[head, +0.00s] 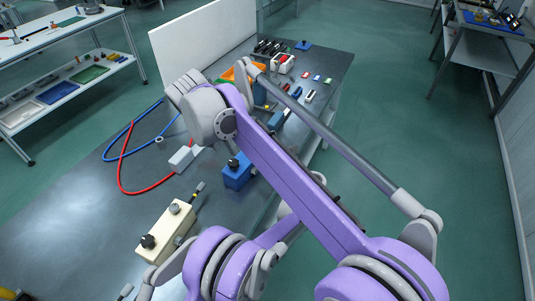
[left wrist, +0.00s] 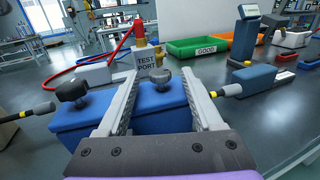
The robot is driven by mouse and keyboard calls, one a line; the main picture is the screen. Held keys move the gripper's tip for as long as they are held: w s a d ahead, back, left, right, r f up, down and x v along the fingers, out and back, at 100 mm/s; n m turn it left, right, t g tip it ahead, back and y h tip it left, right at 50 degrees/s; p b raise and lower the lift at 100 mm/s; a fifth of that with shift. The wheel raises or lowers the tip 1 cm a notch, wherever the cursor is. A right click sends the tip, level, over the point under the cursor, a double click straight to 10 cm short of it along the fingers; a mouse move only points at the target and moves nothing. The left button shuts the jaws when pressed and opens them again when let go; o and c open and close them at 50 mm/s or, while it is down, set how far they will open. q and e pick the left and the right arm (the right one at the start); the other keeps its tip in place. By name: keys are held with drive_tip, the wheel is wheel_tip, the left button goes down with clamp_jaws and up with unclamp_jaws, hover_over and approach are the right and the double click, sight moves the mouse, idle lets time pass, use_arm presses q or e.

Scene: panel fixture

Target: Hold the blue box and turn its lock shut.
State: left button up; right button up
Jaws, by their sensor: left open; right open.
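The blue box (head: 237,172) stands on the dark bench in the head view, partly covered by my purple arm. A black knob shows on its top. In the left wrist view the blue box (left wrist: 88,128) fills the space ahead, with a dark knob on the left and a grey knob (left wrist: 160,78) between my fingers. My left gripper (left wrist: 159,76) is open, its fingers above the box on either side of the grey knob. Contact cannot be told. My right gripper is mostly hidden behind my arm links in the head view; it is open.
A cream box (head: 166,230) with knobs stands nearer on the bench. Red and blue hoses run to a test port block (left wrist: 145,61). Green and orange bins (left wrist: 200,45) and small parts are farther back. A white panel (head: 203,45) stands at the bench's back edge.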

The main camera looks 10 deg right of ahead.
use_arm(q)
drive_tip(key=shift+x, duration=2.5)
clamp_jaws()
